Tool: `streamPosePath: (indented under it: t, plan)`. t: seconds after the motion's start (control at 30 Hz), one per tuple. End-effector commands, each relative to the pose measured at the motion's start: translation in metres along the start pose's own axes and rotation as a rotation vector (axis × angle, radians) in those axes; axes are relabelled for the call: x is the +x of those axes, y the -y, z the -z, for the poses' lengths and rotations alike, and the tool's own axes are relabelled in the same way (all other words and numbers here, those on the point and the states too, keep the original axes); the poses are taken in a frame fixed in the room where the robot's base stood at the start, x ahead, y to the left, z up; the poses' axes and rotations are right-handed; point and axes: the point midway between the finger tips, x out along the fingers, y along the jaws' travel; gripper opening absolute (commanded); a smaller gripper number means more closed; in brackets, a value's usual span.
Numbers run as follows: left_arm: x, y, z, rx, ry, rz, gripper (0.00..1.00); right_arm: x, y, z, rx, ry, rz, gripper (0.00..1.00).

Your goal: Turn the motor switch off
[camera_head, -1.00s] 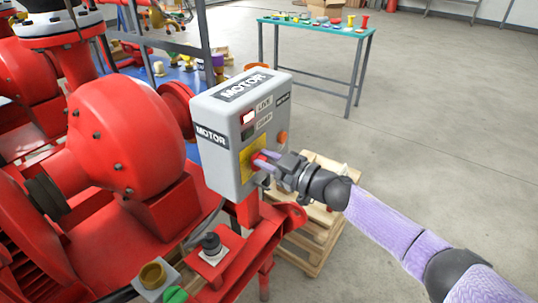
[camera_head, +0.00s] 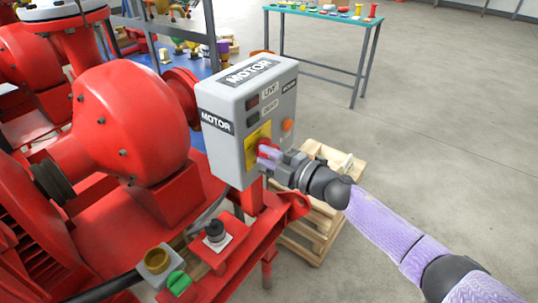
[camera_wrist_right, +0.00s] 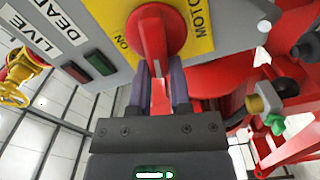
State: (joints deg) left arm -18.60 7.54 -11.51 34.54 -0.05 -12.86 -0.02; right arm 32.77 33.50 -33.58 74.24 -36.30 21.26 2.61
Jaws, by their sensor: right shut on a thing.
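The grey motor box (camera_head: 250,120) stands on the red skid, with MOTOR labels and LIVE and DEAD lamps on its front. Its motor switch is a red rotary handle on a yellow plate (camera_head: 257,136), largely hidden by my gripper in the head view. The red switch handle (camera_wrist_right: 153,45) shows clearly in the right wrist view, with the word ON beside it on the plate. My right gripper (camera_head: 270,155) is shut on the handle, its fingers (camera_wrist_right: 160,88) on either side of the grip. Both the red lamp (camera_wrist_right: 75,72) and green lamp (camera_wrist_right: 98,62) look dark. My left gripper is out of view.
A red pump (camera_head: 130,125) stands close on the left. Small fittings, including a green knob (camera_head: 178,283), are below the box. A wooden pallet (camera_head: 325,215) lies behind my right arm. Open floor spreads right.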

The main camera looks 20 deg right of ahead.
Motion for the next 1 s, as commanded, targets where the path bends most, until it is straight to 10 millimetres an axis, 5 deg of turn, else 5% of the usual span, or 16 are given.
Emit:
streamPosePath:
  t: [0.4,1.0]
  plan:
    - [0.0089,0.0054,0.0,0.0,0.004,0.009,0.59,-0.0001,0.0069,-0.0008,-0.226,0.0,0.001,0.0]
    - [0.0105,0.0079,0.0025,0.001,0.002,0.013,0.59,-0.0002,0.0077,-0.001,-0.281,0.0,0.002,0.0]
